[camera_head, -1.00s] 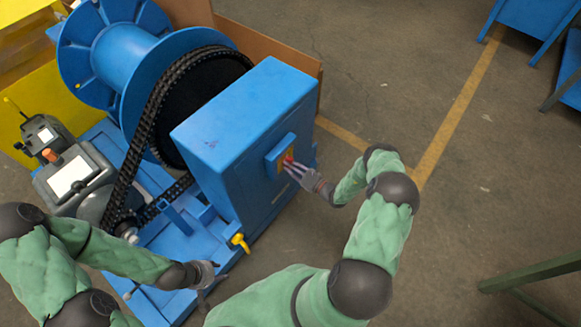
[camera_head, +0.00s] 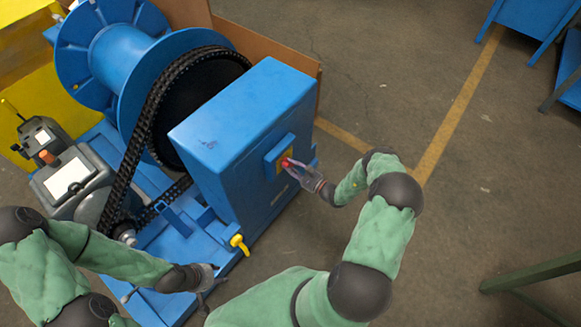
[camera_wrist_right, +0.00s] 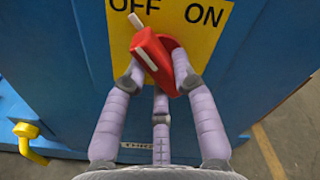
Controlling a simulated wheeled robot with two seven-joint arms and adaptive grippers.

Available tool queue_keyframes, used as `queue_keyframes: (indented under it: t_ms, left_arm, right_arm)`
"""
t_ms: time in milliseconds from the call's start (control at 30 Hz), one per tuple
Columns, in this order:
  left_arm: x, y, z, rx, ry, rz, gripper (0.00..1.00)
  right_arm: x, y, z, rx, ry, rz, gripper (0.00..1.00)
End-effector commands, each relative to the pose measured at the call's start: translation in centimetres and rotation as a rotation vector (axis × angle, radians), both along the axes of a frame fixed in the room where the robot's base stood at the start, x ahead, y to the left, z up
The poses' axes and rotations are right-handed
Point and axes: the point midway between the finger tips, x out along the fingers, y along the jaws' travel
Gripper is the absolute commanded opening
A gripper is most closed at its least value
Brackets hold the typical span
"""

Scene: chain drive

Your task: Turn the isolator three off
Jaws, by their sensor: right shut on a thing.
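The isolator is a red rotary handle (camera_wrist_right: 153,57) with a white pointer line, on a yellow plate (camera_wrist_right: 88,40) marked OFF and ON. In the right wrist view the handle leans up and left, its white tip close under the OFF lettering. In the head view the red handle (camera_head: 287,162) shows on the side of the blue cabinet. My right gripper (camera_wrist_right: 158,78) is shut on the handle, with fingers on both sides of it. My left gripper (camera_head: 211,284) is empty, its fingers apart, low over the blue base. No number is readable on the isolator.
The blue cabinet (camera_head: 225,125) stands beside a chain (camera_head: 137,150) and a blue drum (camera_head: 130,60). A yellow lever (camera_head: 240,243) sticks out low at the cabinet's front corner. Floor to the right is open, with a green beam (camera_head: 535,275) at the lower right.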

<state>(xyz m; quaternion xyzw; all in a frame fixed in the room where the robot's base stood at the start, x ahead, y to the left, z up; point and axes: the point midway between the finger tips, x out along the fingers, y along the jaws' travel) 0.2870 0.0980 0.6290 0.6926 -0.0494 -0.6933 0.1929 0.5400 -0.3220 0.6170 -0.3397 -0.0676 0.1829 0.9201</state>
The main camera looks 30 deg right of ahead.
Motion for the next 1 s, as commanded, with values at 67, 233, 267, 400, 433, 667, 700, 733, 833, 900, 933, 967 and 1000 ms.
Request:
queue_keyframes:
  t_ms: [67, 233, 267, 400, 433, 667, 700, 733, 833, 900, 933, 967, 1000]
  left_arm:
    - [0.00, 0.00, -0.05, 0.000, 0.000, 0.000, 0.40]
    - [0.00, 0.00, -0.09, 0.000, 0.000, 0.000, 0.40]
    - [0.01, 0.00, -0.10, 0.000, 0.000, 0.000, 0.40]
    - [0.01, 0.00, -0.10, 0.000, 0.000, 0.000, 0.40]
    - [0.01, 0.00, -0.10, 0.000, 0.000, 0.000, 0.40]
    - [0.00, -0.01, -0.10, 0.000, 0.000, 0.000, 0.40]
    - [0.00, -0.01, -0.10, 0.000, 0.000, 0.000, 0.40]
    - [0.00, -0.01, -0.10, 0.000, 0.000, 0.000, 0.40]
    - [0.01, 0.00, -0.10, 0.000, 0.000, 0.000, 0.40]
    - [0.00, 0.00, -0.09, 0.000, 0.000, 0.000, 0.40]
    - [0.01, 0.00, -0.10, 0.000, 0.000, 0.000, 0.40]
    - [0.01, 0.00, -0.10, 0.000, 0.000, 0.000, 0.40]
    - [0.01, 0.00, -0.10, 0.000, 0.000, 0.000, 0.40]
  right_arm:
    - [-0.02, 0.00, -0.08, -0.028, -0.010, 0.000, 0.00]
    - [0.00, -0.06, -0.06, -0.070, -0.027, 0.000, 0.00]
    - [0.00, -0.06, -0.06, -0.074, -0.029, 0.000, 0.00]
    - [0.01, -0.07, -0.06, -0.086, -0.034, 0.000, 0.00]
    - [0.01, -0.07, -0.06, -0.087, -0.035, 0.000, 0.00]
    - [0.00, -0.06, -0.07, -0.088, -0.035, 0.000, 0.00]
    - [0.00, -0.06, -0.07, -0.088, -0.035, 0.000, 0.00]
    - [0.00, -0.06, -0.07, -0.088, -0.035, 0.000, 0.00]
    - [0.00, -0.06, -0.07, -0.088, -0.035, 0.000, 0.47]
    - [0.00, -0.06, -0.05, -0.087, -0.035, 0.000, 0.52]
    - [0.01, -0.07, -0.05, -0.087, -0.035, 0.000, 0.52]
    - [0.01, -0.06, -0.04, -0.087, -0.035, 0.000, 0.52]
    - [0.01, -0.06, -0.04, -0.087, -0.035, 0.000, 0.52]
